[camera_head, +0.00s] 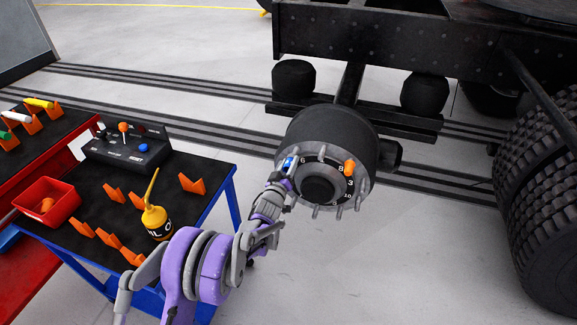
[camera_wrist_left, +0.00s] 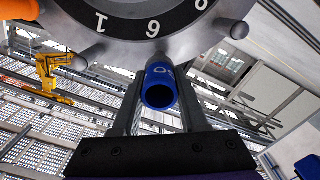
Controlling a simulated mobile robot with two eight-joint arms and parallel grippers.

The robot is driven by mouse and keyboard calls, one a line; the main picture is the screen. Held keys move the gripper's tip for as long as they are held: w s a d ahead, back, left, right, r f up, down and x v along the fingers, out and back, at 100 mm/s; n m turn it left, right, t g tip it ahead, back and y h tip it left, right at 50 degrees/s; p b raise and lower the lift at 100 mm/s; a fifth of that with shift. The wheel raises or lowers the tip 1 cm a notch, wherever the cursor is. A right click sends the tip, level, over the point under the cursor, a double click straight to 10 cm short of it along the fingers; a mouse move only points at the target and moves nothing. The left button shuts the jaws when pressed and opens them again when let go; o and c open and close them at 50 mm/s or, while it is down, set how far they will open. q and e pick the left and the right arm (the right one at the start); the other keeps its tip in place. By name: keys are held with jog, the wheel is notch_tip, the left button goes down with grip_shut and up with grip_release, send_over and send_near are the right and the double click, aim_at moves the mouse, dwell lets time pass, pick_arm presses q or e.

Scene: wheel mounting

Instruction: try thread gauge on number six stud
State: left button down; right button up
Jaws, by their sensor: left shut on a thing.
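A wheel hub (camera_head: 343,136) with a ring of studs and a numbered face faces me in the head view. My left gripper (camera_head: 283,172) is at the hub's left side, by the printed 6. It is shut on a small blue thread gauge (camera_head: 289,163). In the left wrist view the gauge (camera_wrist_left: 160,88) sits between the fingers, its open round end towards the camera. My right gripper is out of view.
An orange piece (camera_head: 349,168) is on the hub's upper right. A table (camera_head: 205,165) at left holds a yellow oil can (camera_head: 156,222), a red bin (camera_head: 47,202), orange holders (camera_head: 193,184) and a control box (camera_head: 125,148). A large tyre (camera_head: 540,190) stands at right.

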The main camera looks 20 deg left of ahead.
aim_at(293, 153)
pick_arm(q)
jog(key=shift+w, duration=0.15)
jog(key=shift+w+d+b, duration=0.1)
jog(key=shift+w+b, duration=0.3)
jog(key=shift+w, duration=1.95)
jog(key=shift+s, duration=0.1)
jog(key=shift+s, duration=2.5)
jog(key=s, duration=0.7)
jog(key=shift+a+b, duration=0.2)
jog(key=shift+b, duration=0.1)
jog(key=shift+s, duration=0.1)
